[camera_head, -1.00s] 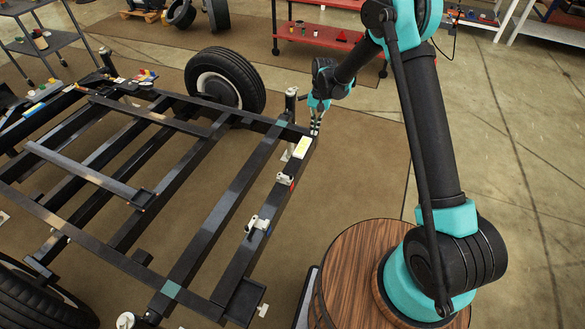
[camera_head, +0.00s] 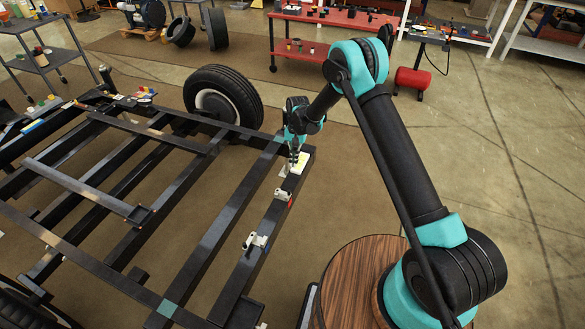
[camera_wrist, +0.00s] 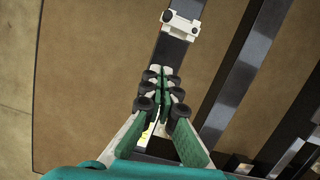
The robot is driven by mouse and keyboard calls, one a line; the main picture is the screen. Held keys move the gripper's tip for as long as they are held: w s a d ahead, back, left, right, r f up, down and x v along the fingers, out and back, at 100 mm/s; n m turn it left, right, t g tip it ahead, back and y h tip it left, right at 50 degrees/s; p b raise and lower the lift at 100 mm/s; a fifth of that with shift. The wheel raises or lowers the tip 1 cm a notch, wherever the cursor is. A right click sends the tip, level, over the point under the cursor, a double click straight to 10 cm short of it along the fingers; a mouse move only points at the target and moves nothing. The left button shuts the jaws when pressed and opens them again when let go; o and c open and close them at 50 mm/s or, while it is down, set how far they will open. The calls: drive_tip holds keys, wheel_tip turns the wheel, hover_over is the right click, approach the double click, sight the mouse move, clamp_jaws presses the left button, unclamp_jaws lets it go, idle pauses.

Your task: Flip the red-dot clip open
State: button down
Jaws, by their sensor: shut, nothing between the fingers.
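A white clip with a red end (camera_head: 283,195) sits on the dark beam at the right side of the frame (camera_head: 262,222). My gripper (camera_head: 294,163) points down at the beam's far end, beyond this clip and apart from it. In the wrist view, my gripper's fingers (camera_wrist: 161,80) are together with nothing between them.
A second white clip with a blue end (camera_head: 256,241) sits nearer on the same beam. A pale yellow-and-white plate (camera_head: 299,167) lies beside my gripper. A tyre (camera_head: 224,95) stands behind the frame. Open brown floor lies right of the beam.

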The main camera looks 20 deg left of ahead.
drive_tip(key=x, duration=0.8)
drive_tip(key=shift+f, duration=0.15)
drive_tip(key=s, duration=0.2)
drive_tip(key=shift+s+d, duration=0.1)
drive_tip(key=shift+s, duration=0.2)
drive_tip(key=shift+s+d, duration=0.1)
drive_tip(key=shift+s, duration=0.65)
drive_tip(key=shift+s, duration=0.1)
